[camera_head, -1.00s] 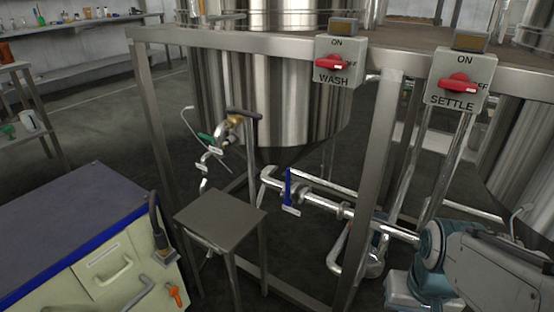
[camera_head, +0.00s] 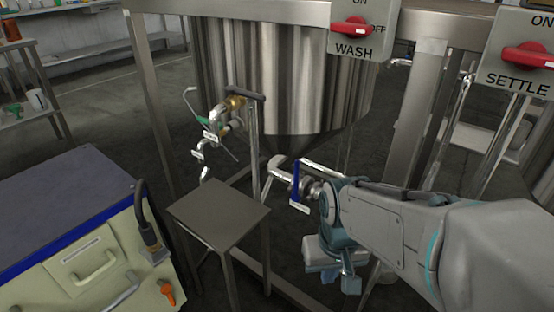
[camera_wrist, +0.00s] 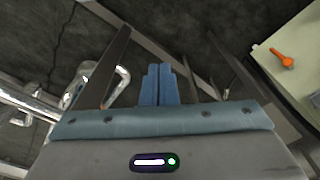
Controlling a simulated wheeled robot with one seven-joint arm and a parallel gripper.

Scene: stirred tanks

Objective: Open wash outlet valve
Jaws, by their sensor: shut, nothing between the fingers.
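A valve with an upright blue lever (camera_head: 295,180) sits on the metal pipe below the wash tank (camera_head: 285,75). The small label under it is too small to read. A green-handled valve (camera_head: 203,123) is on pipework at the tank's left side. My gripper (camera_head: 351,287) hangs to the right of and below the blue lever, apart from it, pointing down. In the wrist view my gripper's blue fingers (camera_wrist: 161,84) are together and empty. My arm hides the pipe to the right of the blue lever. The blue lever cannot be made out in the wrist view.
A small metal table (camera_head: 219,213) stands left of the valve. A cabinet (camera_head: 85,262) with an orange handle is at lower left. The frame carries red WASH (camera_head: 350,27) and SETTLE (camera_head: 530,55) switches. A frame post (camera_head: 420,100) stands behind my arm.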

